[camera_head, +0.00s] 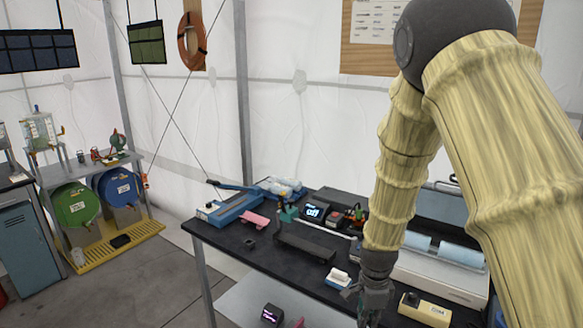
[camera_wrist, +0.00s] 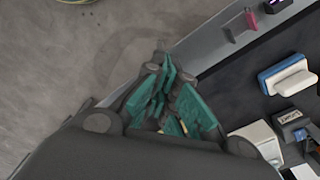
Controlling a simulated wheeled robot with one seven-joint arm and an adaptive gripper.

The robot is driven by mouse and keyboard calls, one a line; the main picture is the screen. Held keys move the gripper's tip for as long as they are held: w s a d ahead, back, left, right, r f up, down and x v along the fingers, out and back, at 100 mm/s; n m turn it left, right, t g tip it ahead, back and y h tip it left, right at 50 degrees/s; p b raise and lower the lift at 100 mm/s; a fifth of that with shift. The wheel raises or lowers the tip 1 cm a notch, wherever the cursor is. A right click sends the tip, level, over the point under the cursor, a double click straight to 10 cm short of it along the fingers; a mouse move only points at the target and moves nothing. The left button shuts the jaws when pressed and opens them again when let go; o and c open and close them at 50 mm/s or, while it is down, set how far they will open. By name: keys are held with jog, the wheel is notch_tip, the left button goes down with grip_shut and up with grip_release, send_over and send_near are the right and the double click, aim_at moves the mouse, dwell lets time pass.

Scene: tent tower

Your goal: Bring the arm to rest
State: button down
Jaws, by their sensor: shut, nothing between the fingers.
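My arm, in a pale ribbed cover, reaches down on the right of the head view. My gripper (camera_head: 374,300) hangs low at the front edge of the dark table (camera_head: 262,263). The wrist view shows my gripper (camera_wrist: 165,85) with its teal finger pads close together, shut and empty, over the table's edge and the grey floor. A blue and white block (camera_head: 338,279) lies on the table just left of my gripper; it also shows in the wrist view (camera_wrist: 287,74).
A yellowish box (camera_head: 425,309) stands right of my gripper. A dark tray (camera_head: 305,246), a small display (camera_head: 313,212) and a blue device (camera_head: 228,208) sit farther back. A lower shelf (camera_head: 285,300) holds small items. Open floor (camera_head: 150,285) lies to the left.

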jog(key=s+d+f+n+b, duration=0.2)
jog(key=s+f+n, duration=0.4)
jog(key=s+f, duration=0.6)
jog(key=s+d+f+n+b, duration=0.15)
jog(key=s+f+n, duration=0.45)
jog(key=s+f, duration=0.65)
jog(key=s+f+n+b, duration=0.2)
jog(key=s+f+n, duration=0.3)
jog(key=s, duration=0.5)
jog(key=shift+s+a+f, duration=0.25)
jog(key=shift+f, duration=0.65)
jog(key=shift+s, duration=0.1)
